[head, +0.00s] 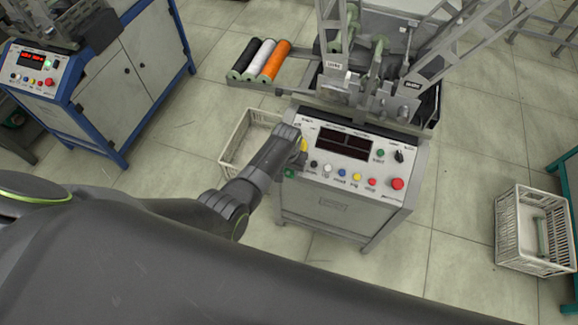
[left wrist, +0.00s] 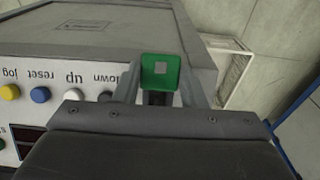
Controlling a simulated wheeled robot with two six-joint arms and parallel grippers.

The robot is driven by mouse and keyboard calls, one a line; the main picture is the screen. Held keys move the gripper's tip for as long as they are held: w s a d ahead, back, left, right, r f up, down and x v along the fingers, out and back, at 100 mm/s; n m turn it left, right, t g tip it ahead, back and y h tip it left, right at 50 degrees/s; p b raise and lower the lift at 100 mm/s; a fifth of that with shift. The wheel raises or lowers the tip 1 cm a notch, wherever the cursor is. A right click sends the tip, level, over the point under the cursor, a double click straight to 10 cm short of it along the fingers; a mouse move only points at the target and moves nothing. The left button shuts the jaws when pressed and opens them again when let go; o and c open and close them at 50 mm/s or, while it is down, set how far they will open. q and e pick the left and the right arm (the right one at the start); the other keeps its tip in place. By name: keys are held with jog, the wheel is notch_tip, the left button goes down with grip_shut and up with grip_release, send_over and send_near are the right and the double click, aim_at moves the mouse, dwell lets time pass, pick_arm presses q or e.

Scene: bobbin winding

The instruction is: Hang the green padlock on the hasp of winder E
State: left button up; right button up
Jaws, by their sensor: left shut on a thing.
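The green padlock (left wrist: 160,70) shows between the two fingers of my left gripper (left wrist: 155,92) in the left wrist view. The gripper is shut on it. In the head view the padlock (head: 290,173) is a small green patch below my left gripper (head: 292,164), at the left end of the front panel of a grey winder (head: 343,208). I cannot tell whether it touches the winder. I cannot make out the hasp or read a winder letter. A small yellow part (head: 304,145) shows beside the gripper. My right gripper is not in view.
The panel has a dark display (head: 344,144), coloured buttons and a red knob (head: 397,184). A pale crate (head: 239,139) stands on the floor left of the winder, another (head: 508,228) at the right. A blue-framed machine (head: 150,103) stands at the left. Tiled floor lies between.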

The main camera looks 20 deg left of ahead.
pick_arm(q)
jog(key=shift+s+f, duration=0.15)
jog(key=shift+s, duration=0.05)
jog(key=o, duration=1.2)
jog(key=shift+o, duration=0.2)
jog(key=shift+w, duration=0.1)
